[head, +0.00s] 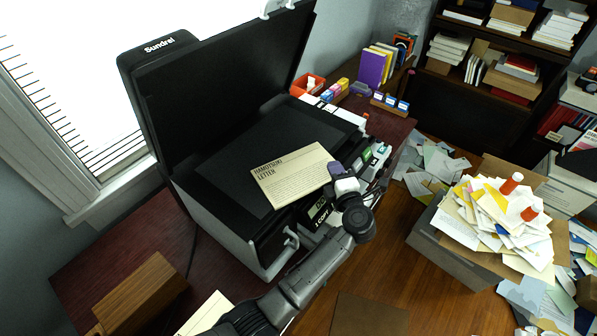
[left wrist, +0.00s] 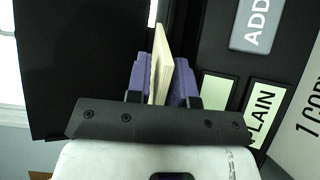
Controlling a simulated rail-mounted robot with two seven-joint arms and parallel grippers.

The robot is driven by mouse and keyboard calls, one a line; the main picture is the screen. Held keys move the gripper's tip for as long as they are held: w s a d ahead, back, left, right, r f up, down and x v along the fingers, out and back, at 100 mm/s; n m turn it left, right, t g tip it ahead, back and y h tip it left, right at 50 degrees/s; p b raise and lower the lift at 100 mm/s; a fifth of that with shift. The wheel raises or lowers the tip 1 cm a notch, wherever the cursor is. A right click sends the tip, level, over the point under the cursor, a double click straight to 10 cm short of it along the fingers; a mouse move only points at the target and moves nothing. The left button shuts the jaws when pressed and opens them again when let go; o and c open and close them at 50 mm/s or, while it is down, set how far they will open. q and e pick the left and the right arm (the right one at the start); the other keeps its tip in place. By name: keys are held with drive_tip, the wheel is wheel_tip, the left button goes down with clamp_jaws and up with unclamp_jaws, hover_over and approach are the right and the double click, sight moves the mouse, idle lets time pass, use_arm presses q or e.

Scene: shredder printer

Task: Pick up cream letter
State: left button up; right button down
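The cream letter (head: 290,175), with printed lines and a bold heading, shows in the head view over the black bed of the open copier (head: 222,160). My left gripper (head: 338,170) is at the letter's right edge, with its purple fingers shut on it. In the left wrist view the letter (left wrist: 160,62) shows edge-on as a thin cream strip between the two purple fingers (left wrist: 160,82). I cannot tell whether the letter's far edge touches the copier bed. My right gripper is not in view.
The copier lid (head: 225,75) stands raised behind the letter. An overfull box of papers (head: 440,243) stands at right on the brown wooden floor. A wooden box (head: 140,295) is at lower left. Orange and purple office items (head: 372,68) stand beyond the copier.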

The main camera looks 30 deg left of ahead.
use_arm(q)
drive_tip(key=shift+c, duration=0.7)
clamp_jaws()
wheel_tip(320, 180, up, 8)
drive_tip(key=shift+r+p, duration=0.1)
drive_tip(key=shift+p, duration=0.65)
drive_tip(key=shift+r, duration=0.9)
